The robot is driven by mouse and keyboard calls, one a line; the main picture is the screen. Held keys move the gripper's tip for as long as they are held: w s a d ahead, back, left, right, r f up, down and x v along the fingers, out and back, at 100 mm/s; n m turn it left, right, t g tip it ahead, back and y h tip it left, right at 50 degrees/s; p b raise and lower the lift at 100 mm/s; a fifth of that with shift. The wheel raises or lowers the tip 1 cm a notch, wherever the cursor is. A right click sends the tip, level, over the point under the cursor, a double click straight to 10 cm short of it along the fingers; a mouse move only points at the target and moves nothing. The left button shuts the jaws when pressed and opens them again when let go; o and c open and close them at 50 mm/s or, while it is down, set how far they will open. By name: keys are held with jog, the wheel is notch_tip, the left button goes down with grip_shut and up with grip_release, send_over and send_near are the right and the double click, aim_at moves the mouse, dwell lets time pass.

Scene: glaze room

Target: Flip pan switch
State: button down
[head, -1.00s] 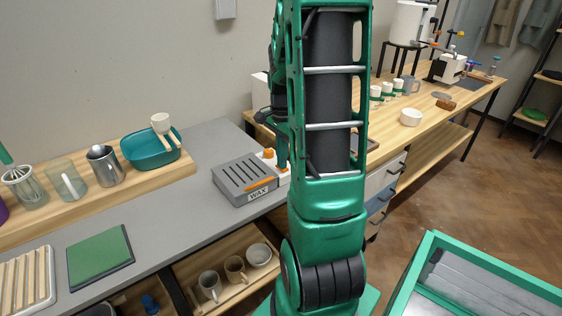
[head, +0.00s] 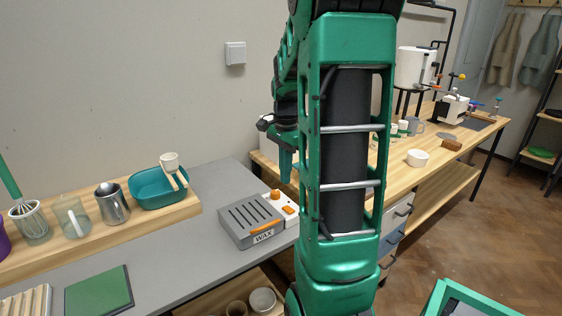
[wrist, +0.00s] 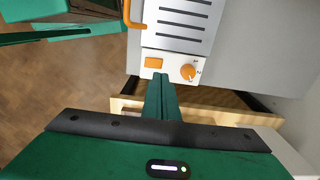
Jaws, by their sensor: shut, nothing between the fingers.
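The grey wax pan (head: 238,219) with a slotted lid, an orange handle (head: 265,227) and a "WAX" label sits on the grey bench. Its white control panel (head: 291,216) carries an orange round knob (head: 275,195) and an orange rectangular switch (head: 290,210). In the wrist view the switch (wrist: 153,62) lies just beyond my fingertips, with the knob (wrist: 188,72) to its right. My gripper (wrist: 160,76) is shut and empty. In the head view my gripper (head: 286,180) shows above the panel. Whether the switch is tipped on or off is too small to tell.
A green mat (head: 98,292) lies at the front left. The grey bench top is clear around the pan's left. A wooden bench (head: 385,180) stands at the right.

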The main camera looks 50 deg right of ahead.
jog(key=r, duration=0.4)
jog(key=shift+w+d+r, duration=0.1)
jog(key=shift+w+r, duration=0.25)
jog(key=s+a+f+n, duration=0.2)
jog(key=s+a+n, duration=0.5)
jog(key=s+a, duration=0.1)
jog(key=s+a+f+n, duration=0.3)
jog(key=s+a+n, duration=0.4)
jog(key=s+a, duration=0.2)
jog(key=shift+s, duration=0.15)
jog(key=shift+a, duration=0.1)
